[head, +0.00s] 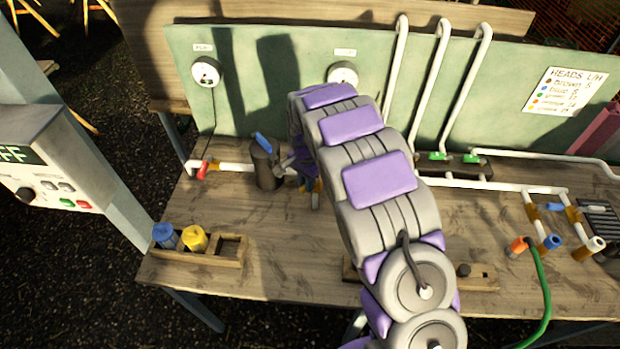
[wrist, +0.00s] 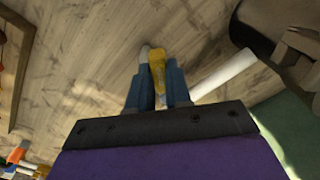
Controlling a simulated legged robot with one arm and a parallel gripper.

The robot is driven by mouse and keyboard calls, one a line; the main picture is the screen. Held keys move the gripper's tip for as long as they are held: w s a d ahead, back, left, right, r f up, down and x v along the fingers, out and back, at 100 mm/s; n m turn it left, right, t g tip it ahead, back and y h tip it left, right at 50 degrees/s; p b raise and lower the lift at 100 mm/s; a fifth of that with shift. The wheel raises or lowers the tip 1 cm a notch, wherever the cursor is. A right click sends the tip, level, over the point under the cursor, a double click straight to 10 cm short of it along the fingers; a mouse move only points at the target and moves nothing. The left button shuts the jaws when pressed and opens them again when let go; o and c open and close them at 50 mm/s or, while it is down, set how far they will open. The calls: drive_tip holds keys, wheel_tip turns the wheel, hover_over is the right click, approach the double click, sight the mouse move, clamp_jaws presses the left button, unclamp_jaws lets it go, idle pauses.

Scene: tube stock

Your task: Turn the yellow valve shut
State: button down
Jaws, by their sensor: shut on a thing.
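The yellow valve (wrist: 157,66) shows in the wrist view as a yellow handle between the two blue fingers of my gripper (wrist: 158,90). The fingers are shut on the handle. A white pipe (wrist: 226,75) runs off to the right beside the fingers. In the head view my gripper (head: 307,187) is low over the bench, right of the dark pump. Only a small yellow-orange piece of the valve (head: 318,186) shows there, and my arm hides much of that area. The exact angle of the handle to the pipe is hard to tell.
A dark pump with a blue handle (head: 264,165) stands close left of my gripper. A red valve (head: 203,170) is on the pipe further left. A wooden rack (head: 226,256) holds blue and yellow pieces at the front left. Green valves (head: 471,158) and pipes fill the right.

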drive_tip(key=shift+w+a+r+m+p, duration=0.1)
drive_tip(key=shift+w+a+m+p, duration=0.45)
drive_tip(key=shift+m, duration=1.25)
drive_tip(key=shift+w+a+m+p, duration=0.1)
drive_tip(key=shift+w+m+p, duration=0.2)
drive_tip(key=shift+w+m, duration=1)
drive_tip(key=shift+w+a+r+m+p, duration=0.15)
drive_tip(key=shift+a+m+p, duration=0.25)
drive_tip(key=shift+m, duration=1.9)
drive_tip(key=c, duration=1)
unclamp_jaws()
drive_tip(key=shift+f, duration=0.15)
drive_tip(key=shift+c, duration=0.2)
wheel_tip(320, 180, up, 17)
drive_tip(key=p, duration=0.1)
